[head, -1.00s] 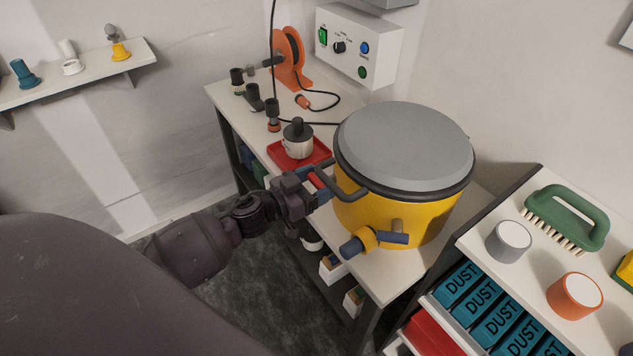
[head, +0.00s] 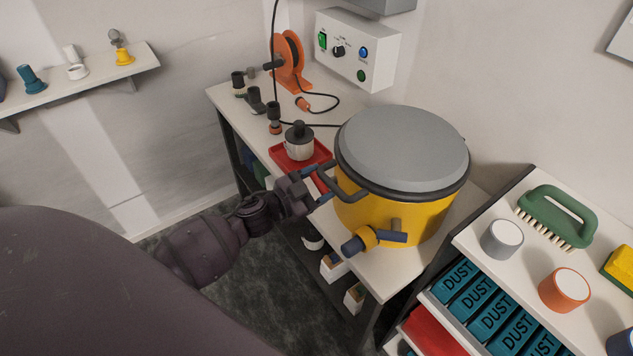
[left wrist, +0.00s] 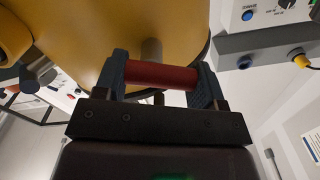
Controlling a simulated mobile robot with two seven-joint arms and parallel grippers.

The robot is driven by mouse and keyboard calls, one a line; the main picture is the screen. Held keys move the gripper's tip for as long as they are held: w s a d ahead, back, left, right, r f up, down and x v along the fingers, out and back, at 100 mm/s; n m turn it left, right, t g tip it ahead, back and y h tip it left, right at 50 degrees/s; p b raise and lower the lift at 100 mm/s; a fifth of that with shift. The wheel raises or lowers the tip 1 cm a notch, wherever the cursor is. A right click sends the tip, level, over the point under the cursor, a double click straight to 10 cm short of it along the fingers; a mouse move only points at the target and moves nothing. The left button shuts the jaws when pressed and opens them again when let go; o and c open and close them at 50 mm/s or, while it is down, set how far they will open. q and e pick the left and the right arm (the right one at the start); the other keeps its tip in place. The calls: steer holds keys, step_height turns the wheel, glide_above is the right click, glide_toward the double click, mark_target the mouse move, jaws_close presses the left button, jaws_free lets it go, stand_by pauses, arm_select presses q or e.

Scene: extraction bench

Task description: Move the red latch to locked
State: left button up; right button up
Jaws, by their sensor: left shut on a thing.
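The yellow drum (head: 385,217) with a grey lid (head: 403,148) stands on the white bench. The red latch grip (head: 319,184) is on the drum's side facing my left arm, by a dark bent bar (head: 345,190). My left gripper (head: 314,188) is at the latch, mostly covering it in the head view. In the left wrist view, the red grip (left wrist: 160,75) lies crosswise between the two fingers of my left gripper (left wrist: 161,84), which are shut on it. My right gripper is not in view.
A red tray (head: 282,164) holding a dark-topped pot (head: 299,142) is close behind my left gripper. A yellow-collared port (head: 362,240) sticks out low on the drum. A shelf unit (head: 480,232) with a green brush (head: 562,215) stands at right.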

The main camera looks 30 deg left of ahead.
arm_select(q)
steer(key=m, duration=0.3)
steer(key=m+p, duration=0.1)
steer(key=m, duration=0.2)
steer(key=shift+s+d+r, duration=0.1)
steer(key=shift+d+r, duration=0.1)
steer(key=m, duration=0.7)
steer(key=shift+s+d+f, duration=0.1)
steer(key=shift+d, duration=0.15)
steer(key=o, duration=0.9)
steer(key=shift+s+a, duration=0.1)
